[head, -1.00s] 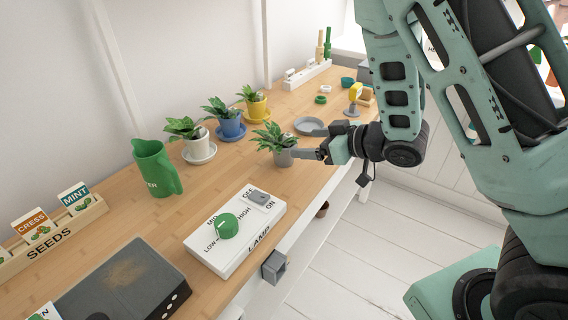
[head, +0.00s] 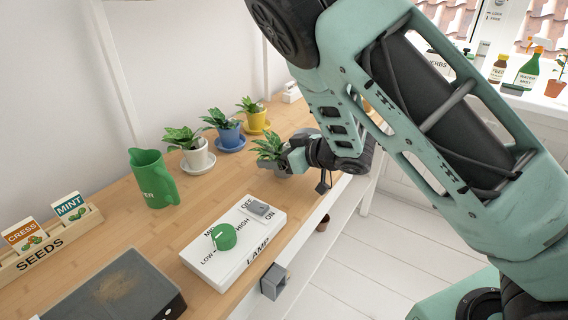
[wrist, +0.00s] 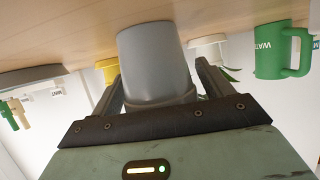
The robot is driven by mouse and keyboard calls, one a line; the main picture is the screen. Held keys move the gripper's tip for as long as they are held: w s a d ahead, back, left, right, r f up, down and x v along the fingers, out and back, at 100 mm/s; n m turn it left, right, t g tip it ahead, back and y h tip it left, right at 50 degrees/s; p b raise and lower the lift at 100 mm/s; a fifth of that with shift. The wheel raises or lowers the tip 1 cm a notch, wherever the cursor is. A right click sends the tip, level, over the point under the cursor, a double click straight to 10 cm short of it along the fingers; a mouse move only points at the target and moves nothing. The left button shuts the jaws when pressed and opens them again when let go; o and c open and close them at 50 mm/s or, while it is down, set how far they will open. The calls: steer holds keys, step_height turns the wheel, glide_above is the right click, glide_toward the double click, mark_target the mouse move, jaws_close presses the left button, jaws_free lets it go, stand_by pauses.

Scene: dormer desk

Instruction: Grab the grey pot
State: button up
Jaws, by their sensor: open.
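The grey pot (wrist: 155,62) stands on the wooden desk, upside down in the wrist view, between the two open fingers of my gripper (wrist: 160,85). The fingers lie on either side of it, and a gap shows on each side. In the head view my gripper (head: 290,160) is at the pot's plant (head: 270,147), near the desk's front edge. My gripper hides most of the pot there.
A white pot (head: 195,155), a blue pot (head: 229,133) and a yellow pot (head: 256,119) with plants stand behind. A green watering jug (head: 153,180) and a white lamp control box (head: 220,262) are to the left. Bare desk lies between them.

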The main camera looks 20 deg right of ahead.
steer(key=c, duration=1.1)
steer(key=shift+w+r, duration=0.1)
